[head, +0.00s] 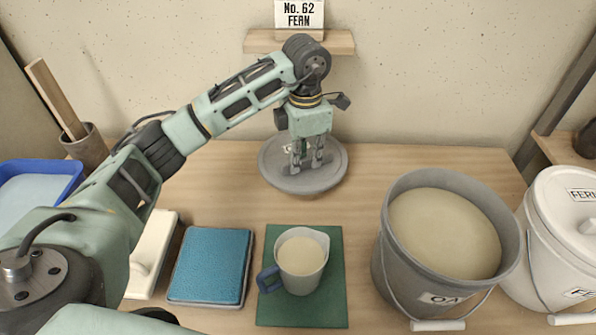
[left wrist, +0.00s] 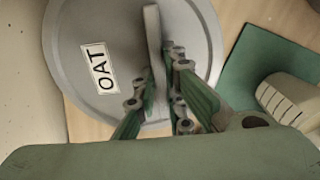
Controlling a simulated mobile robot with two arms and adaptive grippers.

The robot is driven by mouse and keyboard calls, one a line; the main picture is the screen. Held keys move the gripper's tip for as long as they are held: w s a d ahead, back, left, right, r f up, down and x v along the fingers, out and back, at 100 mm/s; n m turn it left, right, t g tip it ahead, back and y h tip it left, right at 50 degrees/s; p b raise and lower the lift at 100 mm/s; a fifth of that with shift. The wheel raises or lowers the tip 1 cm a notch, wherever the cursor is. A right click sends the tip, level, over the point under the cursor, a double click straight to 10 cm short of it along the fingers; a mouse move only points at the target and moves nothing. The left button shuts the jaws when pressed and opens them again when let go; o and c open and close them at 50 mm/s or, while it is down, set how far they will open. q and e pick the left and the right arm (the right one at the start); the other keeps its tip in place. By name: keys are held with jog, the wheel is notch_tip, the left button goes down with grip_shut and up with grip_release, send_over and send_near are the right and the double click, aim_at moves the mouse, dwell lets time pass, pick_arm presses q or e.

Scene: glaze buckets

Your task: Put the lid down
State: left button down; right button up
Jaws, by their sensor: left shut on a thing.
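The grey round lid (head: 330,180) is at the back middle of the table in the head view, near the wall. In the left wrist view the lid (left wrist: 75,50) shows a white OAT label and an upright grey handle. My left gripper (head: 308,170) points down over the lid and is shut on its handle. I cannot tell whether the lid touches the table. The grey OAT bucket (head: 395,260) stands open at the right, full of cream glaze. My right gripper is not in view.
A jug (head: 302,268) of cream liquid stands on a green mat (head: 333,305). A blue-green pad (head: 210,262) lies left of it. A white lidded FERN bucket (head: 545,240) stands far right. Bare table shows between lid and bucket.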

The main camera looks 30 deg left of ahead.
pick_arm(q)
jog(key=shift+s+a+f, duration=0.25)
jog(key=shift+a+f, duration=0.15)
jog(key=shift+a, duration=0.2)
jog(key=shift+f, duration=0.35)
notch_tip(320, 180, down, 3)
jog(key=shift+f, duration=0.2)
jog(key=c, duration=2)
grip_release()
jog(key=shift+o, duration=0.8)
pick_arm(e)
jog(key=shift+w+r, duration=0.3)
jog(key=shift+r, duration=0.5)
